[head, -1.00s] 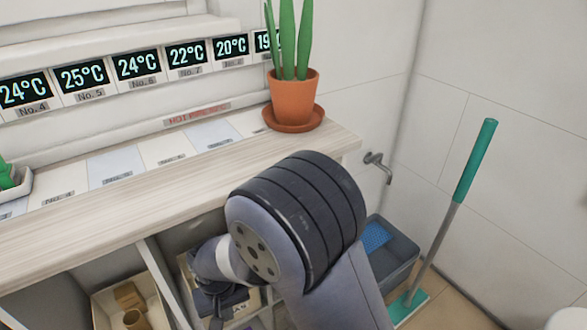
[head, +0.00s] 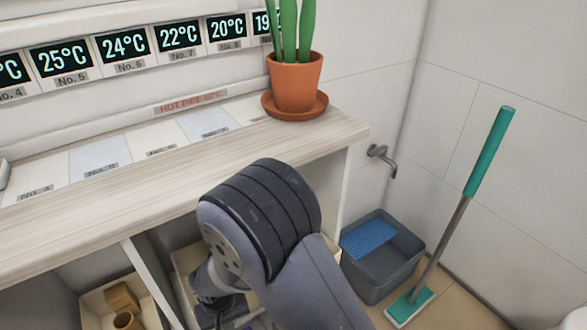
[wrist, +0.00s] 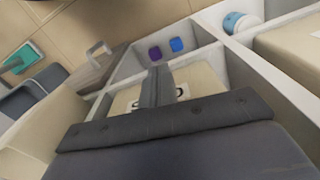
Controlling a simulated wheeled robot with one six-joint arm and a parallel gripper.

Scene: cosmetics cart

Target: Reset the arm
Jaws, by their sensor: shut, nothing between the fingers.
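My arm fills the lower middle of the head view, bent in front of the cart's wooden counter (head: 200,160). Its far end reaches down by the open shelf compartments under the counter, where my gripper is mostly hidden behind my own arm. In the wrist view my gripper (wrist: 156,72) is shut, its fingers together and empty. It points into a white-walled compartment with a pale box (wrist: 200,82) under it. A purple item (wrist: 155,53) and a blue item (wrist: 176,45) lie beyond the fingertips.
A potted plant (head: 296,85) stands on the counter's right end. On the floor are a grey basin (head: 385,270) and a green-handled mop (head: 488,150). A bin with brown items (head: 95,308) sits lower left. Compartment dividers (wrist: 265,75) stand close to the gripper.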

